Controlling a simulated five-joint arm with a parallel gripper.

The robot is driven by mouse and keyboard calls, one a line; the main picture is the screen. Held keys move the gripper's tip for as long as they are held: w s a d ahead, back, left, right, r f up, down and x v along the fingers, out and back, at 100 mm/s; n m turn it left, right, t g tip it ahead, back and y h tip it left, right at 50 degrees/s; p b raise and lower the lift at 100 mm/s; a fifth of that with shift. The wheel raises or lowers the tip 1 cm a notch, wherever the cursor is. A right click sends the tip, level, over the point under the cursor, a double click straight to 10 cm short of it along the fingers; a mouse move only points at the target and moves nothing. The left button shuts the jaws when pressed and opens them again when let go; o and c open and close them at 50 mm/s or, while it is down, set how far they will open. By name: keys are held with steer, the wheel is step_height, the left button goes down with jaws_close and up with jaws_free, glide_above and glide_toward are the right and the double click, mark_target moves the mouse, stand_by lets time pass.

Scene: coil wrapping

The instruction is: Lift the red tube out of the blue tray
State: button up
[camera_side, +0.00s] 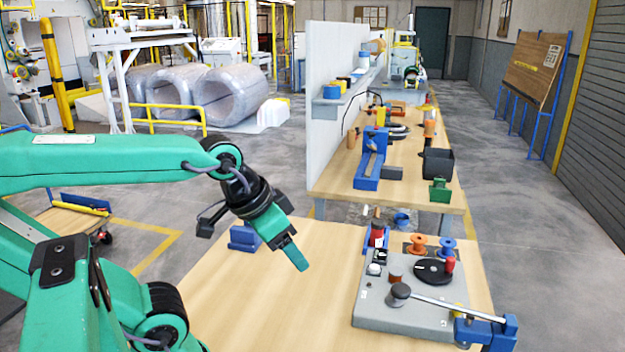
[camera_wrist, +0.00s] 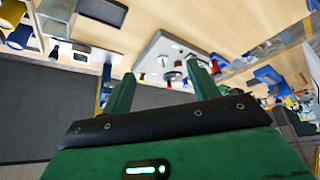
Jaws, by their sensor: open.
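In the side view, a red tube-like piece (camera_side: 377,234) with a dark top stands at the back left of the grey machine. Blue walls (camera_side: 365,240) show beside it; I cannot tell whether it sits inside them. A blue tray-like part (camera_side: 246,237) lies on the table behind my gripper, mostly hidden, and its contents do not show. My gripper (camera_side: 300,262) hangs tilted above the table, left of the machine and apart from everything. In the wrist view, my gripper (camera_wrist: 160,80) has its two green fingers spread with nothing held between them.
The wooden table (camera_side: 270,310) is clear below my gripper. A second bench stands behind.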

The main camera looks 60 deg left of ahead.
steer(key=w+a+r+m+g, duration=0.1)
steer(key=w+r, duration=0.2)
steer(key=w, duration=0.3)
steer(key=w+a+r, duration=0.2)
steer(key=w, duration=0.3)
steer(key=m+g, duration=0.3)
steer(key=g, duration=0.1)
glide_above(377, 232)
steer(key=w+a, duration=0.1)
step_height(377, 232, down, 18)
steer(key=shift+r, duration=0.2)
steer(key=shift+w+a+f+m+g, duration=0.15)
steer(key=shift+a+f+m+g, duration=0.15)
steer(key=shift+f, duration=0.2)
steer(key=shift+d+f, duration=0.1)
steer(key=shift+f, duration=3.8)
